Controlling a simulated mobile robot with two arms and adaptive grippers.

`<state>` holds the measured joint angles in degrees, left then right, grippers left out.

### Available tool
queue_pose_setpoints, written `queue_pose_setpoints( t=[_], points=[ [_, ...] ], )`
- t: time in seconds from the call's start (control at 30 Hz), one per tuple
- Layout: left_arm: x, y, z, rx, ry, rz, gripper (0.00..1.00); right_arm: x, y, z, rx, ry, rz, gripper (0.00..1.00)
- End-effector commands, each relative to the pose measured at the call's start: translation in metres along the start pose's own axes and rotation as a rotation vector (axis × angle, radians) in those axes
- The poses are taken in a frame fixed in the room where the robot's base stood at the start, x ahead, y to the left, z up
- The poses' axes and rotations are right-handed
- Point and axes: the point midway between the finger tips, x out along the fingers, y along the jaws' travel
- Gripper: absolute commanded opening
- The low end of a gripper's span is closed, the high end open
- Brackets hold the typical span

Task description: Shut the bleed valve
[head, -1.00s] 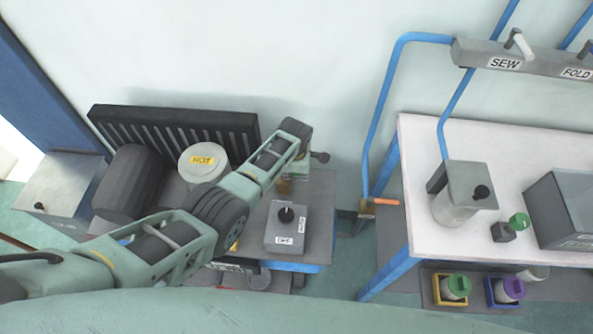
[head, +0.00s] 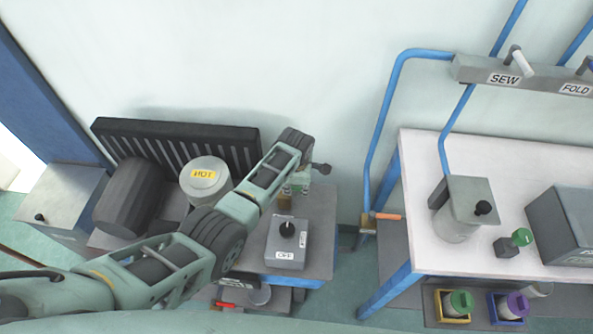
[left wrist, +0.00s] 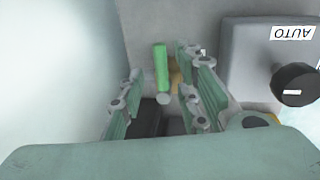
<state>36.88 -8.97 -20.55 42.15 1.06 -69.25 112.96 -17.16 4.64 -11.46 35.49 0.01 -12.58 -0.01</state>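A small valve with a green bar-shaped handle (left wrist: 161,67) and a brass-coloured part beside it shows in the left wrist view. A brass-coloured part (head: 284,202) also shows beneath my wrist in the head view. I cannot tell whether the handle is turned open or shut. My left gripper (left wrist: 160,82) is open, one finger on each side of the green handle, with a gap on the left; contact on the right is unclear. In the head view the left gripper (head: 296,187) points down behind the grey switch box and is mostly hidden by my wrist. My right gripper is out of view.
The grey switch box (head: 286,256) with a black knob stands close by the gripper. A HOT-marked pot (head: 204,190) and black cylinder (head: 130,192) are left. An orange-handled valve (head: 387,217) is on a blue pipe, right. A white table (head: 420,200) stands further right.

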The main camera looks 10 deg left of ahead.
Motion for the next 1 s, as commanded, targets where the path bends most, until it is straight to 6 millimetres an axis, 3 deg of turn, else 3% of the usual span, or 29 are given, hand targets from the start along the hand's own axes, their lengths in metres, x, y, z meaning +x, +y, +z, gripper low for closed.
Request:
queue_pose_setpoints(
  t=[0.6, 1.0],
  points=[
    [-0.088, 0.001, 0.000, -0.002, 0.000, 0.004, 0.31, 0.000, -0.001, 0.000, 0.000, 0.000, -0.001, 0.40],
    [-0.102, 0.001, -0.001, -0.002, 0.002, 0.002, 0.31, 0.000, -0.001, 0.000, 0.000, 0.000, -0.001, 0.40]
  ],
)
